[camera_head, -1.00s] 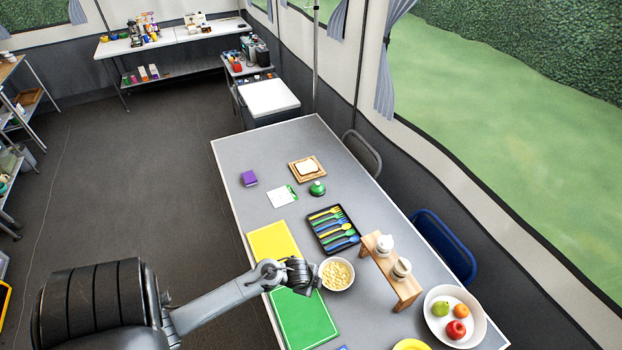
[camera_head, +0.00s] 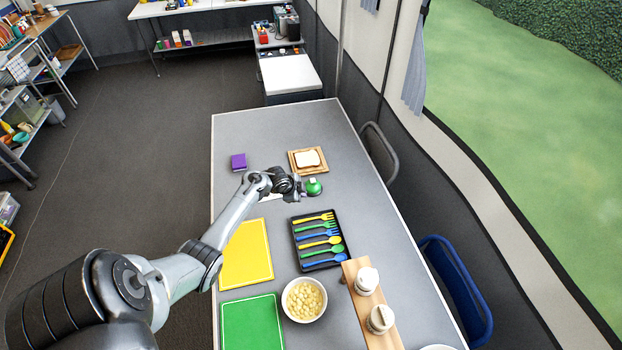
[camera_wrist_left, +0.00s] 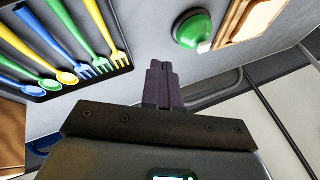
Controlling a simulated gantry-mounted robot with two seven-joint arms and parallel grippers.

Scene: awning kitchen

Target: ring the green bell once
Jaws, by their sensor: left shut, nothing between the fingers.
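The green bell (camera_head: 314,187) is a small green dome on the grey table (camera_head: 240,135), just right of my left gripper in the head view. In the left wrist view the bell (camera_wrist_left: 194,30) shows near the top, beyond and to the right of the fingertips. My left gripper (camera_head: 300,187) is shut and empty, beside the bell in the head view. Its closed fingers (camera_wrist_left: 158,68) show in the middle of the left wrist view. I cannot tell whether they touch the bell, but a gap shows between them there. My right gripper is not in view.
A black tray of colored cutlery (camera_head: 296,262) lies nearer than the bell. Bread on a wooden board (camera_head: 294,166) lies just beyond it.

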